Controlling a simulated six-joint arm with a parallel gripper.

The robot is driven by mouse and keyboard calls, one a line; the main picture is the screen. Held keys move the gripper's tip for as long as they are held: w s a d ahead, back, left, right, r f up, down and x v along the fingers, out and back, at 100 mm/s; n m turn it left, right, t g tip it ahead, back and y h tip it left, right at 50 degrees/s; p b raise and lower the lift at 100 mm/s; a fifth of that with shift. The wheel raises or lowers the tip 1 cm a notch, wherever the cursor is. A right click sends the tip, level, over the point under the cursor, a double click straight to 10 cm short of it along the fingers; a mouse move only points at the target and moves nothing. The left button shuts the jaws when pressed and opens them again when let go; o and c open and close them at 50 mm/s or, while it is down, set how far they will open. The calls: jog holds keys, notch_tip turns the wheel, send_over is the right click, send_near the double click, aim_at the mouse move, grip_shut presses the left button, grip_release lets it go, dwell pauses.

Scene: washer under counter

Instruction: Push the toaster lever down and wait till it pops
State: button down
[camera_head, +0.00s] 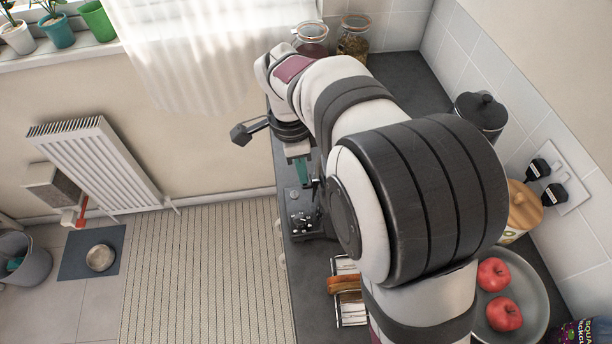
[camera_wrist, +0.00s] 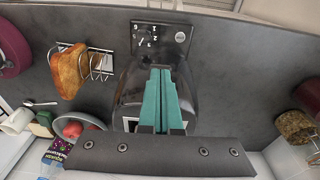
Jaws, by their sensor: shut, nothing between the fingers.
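The toaster is dark and glossy, with a control panel on one end. In the head view its panel (camera_head: 303,222) shows near the counter's front edge, and my arm hides much of the body. In the wrist view the toaster (camera_wrist: 130,88) lies behind my fingers, its numbered dial panel above them. My gripper has teal fingers shut together with nothing between them, over the toaster in the wrist view (camera_wrist: 160,72) and pointing down at it in the head view (camera_head: 303,180). I cannot make out the lever, or whether the fingertips touch the toaster.
A wire rack (camera_head: 350,310) with toast (camera_head: 345,284) stands beside the toaster. A grey plate (camera_head: 535,295) with red apples (camera_head: 494,275) is at the right. Glass jars (camera_head: 354,35), a dark canister (camera_head: 481,115) and plugged sockets (camera_head: 552,180) line the back. Open floor lies left of the counter.

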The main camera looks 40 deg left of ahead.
notch_tip(320, 180, down, 7)
jog(key=shift+r, duration=0.1)
jog(key=shift+s+a+r, duration=0.3)
jog(key=shift+s+a, duration=0.25)
jog(key=shift+s+a+r, duration=0.25)
jog(key=shift+s+a, duration=0.3)
notch_tip(320, 180, up, 16)
jog(key=s+a, duration=0.1)
jog(key=shift+f, duration=0.15)
